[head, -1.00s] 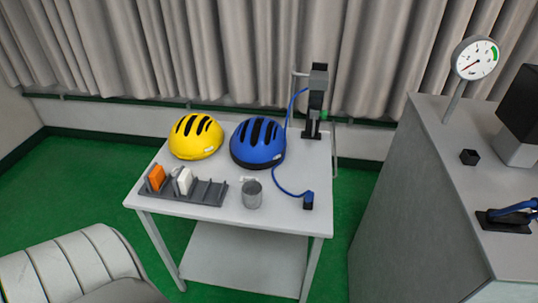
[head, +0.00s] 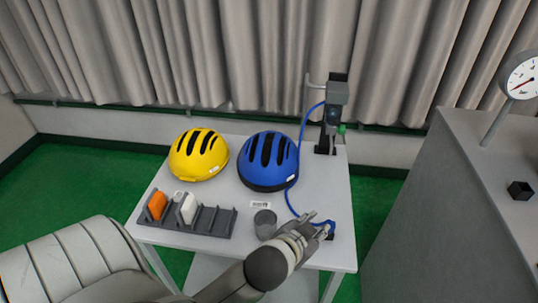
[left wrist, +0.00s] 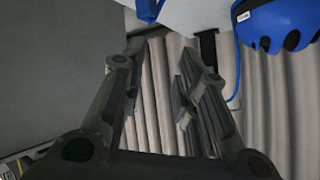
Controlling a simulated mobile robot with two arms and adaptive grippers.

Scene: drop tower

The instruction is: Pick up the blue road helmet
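The blue road helmet (head: 267,160) sits on the white table, right of a yellow helmet (head: 198,155). It is dark along its lower rim and has dark vent slots. In the left wrist view part of the blue helmet (left wrist: 272,22) shows at the top right, outside the fingers. My left gripper (head: 317,223) is over the table's front right part, in front of and to the right of the helmet, apart from it. In the left wrist view its fingers (left wrist: 157,62) are spread with nothing between them. My right gripper is not in view.
On the table (head: 335,190) are a grey rack (head: 205,220) with orange and white blocks, a grey cup (head: 265,224) close to my left gripper, and a dark device (head: 335,110) with a blue cable. A grey cabinet (head: 450,220) stands to the right.

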